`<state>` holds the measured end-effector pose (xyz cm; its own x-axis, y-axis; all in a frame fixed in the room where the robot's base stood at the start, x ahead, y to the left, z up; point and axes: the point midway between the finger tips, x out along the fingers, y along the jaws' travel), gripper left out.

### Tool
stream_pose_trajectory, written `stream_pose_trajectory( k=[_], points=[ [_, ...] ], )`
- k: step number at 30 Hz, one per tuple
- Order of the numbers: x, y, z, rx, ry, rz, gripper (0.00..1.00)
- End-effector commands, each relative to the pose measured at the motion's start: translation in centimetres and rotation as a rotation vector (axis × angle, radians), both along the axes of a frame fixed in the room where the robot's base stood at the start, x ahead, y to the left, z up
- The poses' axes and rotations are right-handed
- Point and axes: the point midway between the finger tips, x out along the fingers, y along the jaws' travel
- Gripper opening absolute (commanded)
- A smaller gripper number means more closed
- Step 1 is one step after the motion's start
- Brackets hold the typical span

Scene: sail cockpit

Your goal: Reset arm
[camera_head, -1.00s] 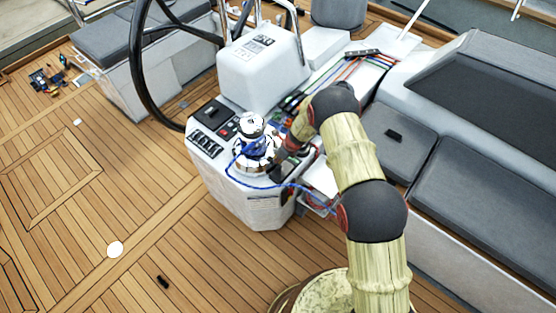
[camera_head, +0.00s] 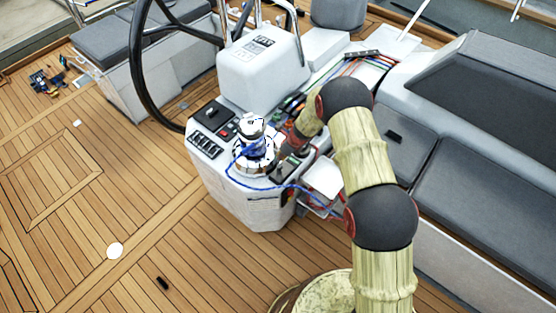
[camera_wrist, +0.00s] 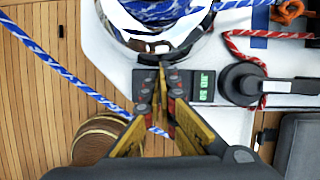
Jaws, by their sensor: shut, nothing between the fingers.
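My gripper (camera_wrist: 166,76) is shut and empty. In the wrist view its yellow fingers meet just in front of the chrome winch (camera_wrist: 172,38), over a dark panel with a green display (camera_wrist: 203,86). I cannot tell whether the fingertips touch the panel. In the head view the winch (camera_head: 254,152) stands on the white console, with blue rope wound on it. My arm is bent and reaches in from the right, with the gripper end low beside the winch; the fingers are too small to make out there.
The blue rope (camera_wrist: 62,66) trails off the winch. A red rope (camera_wrist: 236,47) and a black handle (camera_wrist: 245,82) lie to the right in the wrist view. The steering wheel (camera_head: 137,75) and grey seats (camera_head: 475,200) flank the console (camera_head: 215,170). The wooden deck at left is mostly open.

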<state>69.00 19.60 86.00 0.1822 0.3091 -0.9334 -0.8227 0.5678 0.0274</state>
Motion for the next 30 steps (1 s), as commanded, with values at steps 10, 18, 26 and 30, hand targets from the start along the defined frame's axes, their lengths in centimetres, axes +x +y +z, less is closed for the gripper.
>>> stream_pose_trajectory(
  k=[10, 18, 26, 30],
  points=[
    [-1.1, -1.8, 5.6, -0.001, -0.001, 0.001, 0.0],
    [-1.3, -2.2, 6.5, -0.001, 0.0, 0.001, 0.0],
    [-1.4, -2.0, 6.5, -0.012, -0.02, 0.08, 0.0],
    [-3.2, -1.9, 6.1, -0.035, -0.036, 0.292, 0.0]
  ],
)
